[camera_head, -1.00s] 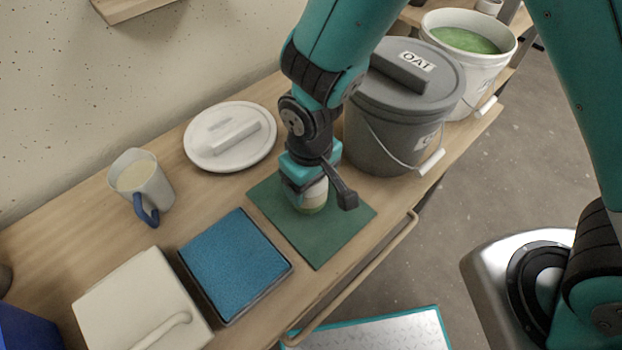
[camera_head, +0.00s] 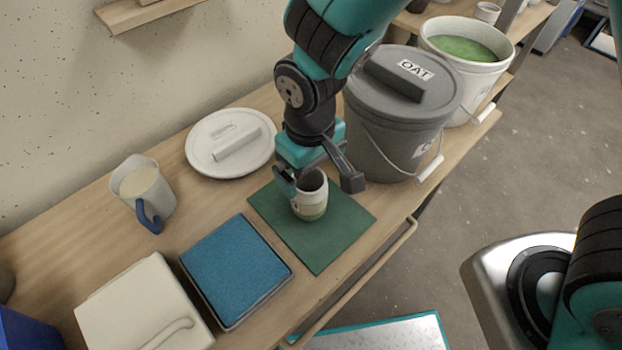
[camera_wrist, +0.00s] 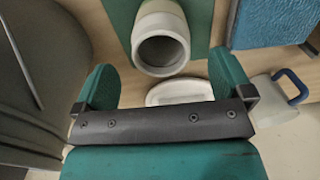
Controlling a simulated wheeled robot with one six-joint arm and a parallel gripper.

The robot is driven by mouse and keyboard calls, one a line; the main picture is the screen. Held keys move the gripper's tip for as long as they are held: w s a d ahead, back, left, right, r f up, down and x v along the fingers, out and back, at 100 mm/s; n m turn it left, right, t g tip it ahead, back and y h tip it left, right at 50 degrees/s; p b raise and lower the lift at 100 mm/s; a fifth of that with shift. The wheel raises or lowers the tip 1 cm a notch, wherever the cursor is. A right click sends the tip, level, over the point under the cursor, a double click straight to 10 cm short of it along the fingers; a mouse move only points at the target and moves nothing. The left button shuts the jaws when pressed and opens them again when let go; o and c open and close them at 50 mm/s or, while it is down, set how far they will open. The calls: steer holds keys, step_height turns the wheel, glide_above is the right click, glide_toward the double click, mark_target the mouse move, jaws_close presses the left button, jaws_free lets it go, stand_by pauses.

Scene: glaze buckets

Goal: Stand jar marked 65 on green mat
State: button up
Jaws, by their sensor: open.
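A small white jar (camera_head: 310,197) with a green lower band stands upright on the green mat (camera_head: 332,243), near its middle. Its open mouth faces up, and no number shows on the side in view. In the wrist view the jar (camera_wrist: 161,42) is beyond the fingers, with the mat (camera_wrist: 197,14) around it. My gripper (camera_head: 318,178) is open and empty, just above and behind the jar. Its two teal fingers also show apart in the wrist view (camera_wrist: 165,88), and the jar is clear of them there.
A grey lidded bucket marked OAT (camera_head: 393,135) stands close right of my gripper. A white bucket of green glaze (camera_head: 475,75) is behind it. A white lid (camera_head: 205,160), a jug (camera_head: 150,185), a blue sponge tray (camera_head: 235,268) and a white box (camera_head: 135,305) fill the left.

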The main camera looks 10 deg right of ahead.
steer(key=s+d+r+y, duration=0.2)
steer(key=s+d+r, duration=0.3)
steer(key=r, duration=0.4)
steer(key=s+d+r+y, duration=0.2)
steer(key=s+d+r, duration=0.2)
steer(key=r, duration=0.6)
steer(key=shift+s+d, duration=0.4)
steer(key=shift+s, duration=0.25)
steer(key=shift+d+r, duration=0.1)
